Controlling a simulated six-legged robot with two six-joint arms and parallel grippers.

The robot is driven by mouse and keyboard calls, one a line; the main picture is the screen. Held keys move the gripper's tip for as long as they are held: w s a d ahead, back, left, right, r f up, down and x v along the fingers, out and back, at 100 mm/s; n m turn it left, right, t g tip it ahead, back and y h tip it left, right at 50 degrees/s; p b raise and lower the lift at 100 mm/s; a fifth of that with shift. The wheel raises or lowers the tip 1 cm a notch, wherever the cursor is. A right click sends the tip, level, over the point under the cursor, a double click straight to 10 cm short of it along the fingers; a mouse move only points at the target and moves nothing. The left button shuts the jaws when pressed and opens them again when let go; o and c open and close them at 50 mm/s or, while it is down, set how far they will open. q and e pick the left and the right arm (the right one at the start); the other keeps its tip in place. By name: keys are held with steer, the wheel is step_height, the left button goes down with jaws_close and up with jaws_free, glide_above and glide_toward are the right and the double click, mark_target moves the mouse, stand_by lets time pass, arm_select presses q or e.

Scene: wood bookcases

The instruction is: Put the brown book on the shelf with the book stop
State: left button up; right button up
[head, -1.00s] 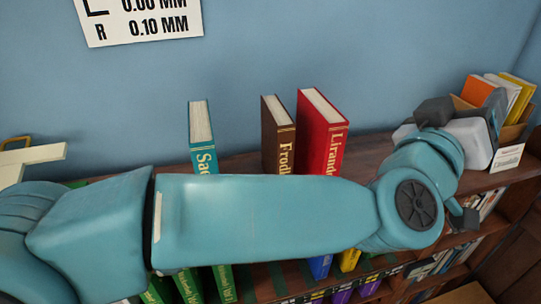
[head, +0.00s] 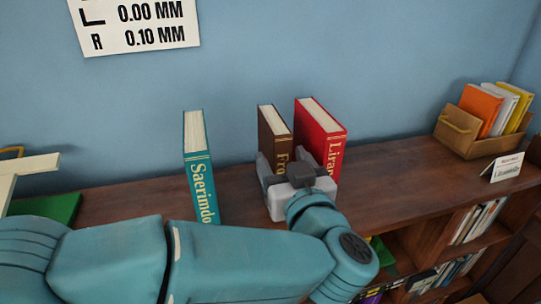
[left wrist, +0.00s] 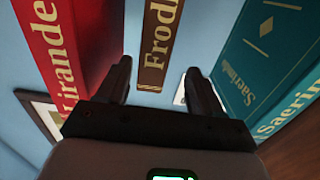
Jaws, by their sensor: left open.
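The brown book (head: 272,132) stands upright on the wooden bookcase top, with its gold-lettered spine toward me. My left gripper (head: 297,162) is open in front of it and hides its lower part. In the left wrist view the brown spine (left wrist: 160,40) lies ahead between the two open fingers (left wrist: 157,78). No finger is seen closed on it. The red book (head: 322,135) stands close to its right in the head view. The teal book (head: 197,165) stands apart to its left. I cannot make out a book stop. My right gripper is not in view.
A wooden box (head: 468,138) of books and a small white card (head: 503,167) stand at the right of the top (head: 400,165). A green book (head: 48,207) lies at the left. Lower shelves (head: 470,250) hold books. The blue wall is behind.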

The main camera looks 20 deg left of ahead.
arm_select(q)
steer(key=shift+x, duration=0.9)
steer(key=shift+w+r, duration=0.1)
steer(key=shift+w, duration=0.35)
steer(key=p+x, duration=0.2)
steer(key=x, duration=0.3)
steer(key=shift+w, duration=0.1)
steer(key=shift+w+f, duration=0.1)
steer(key=shift+f, duration=0.15)
jaws_close()
steer(key=shift+d, duration=0.1)
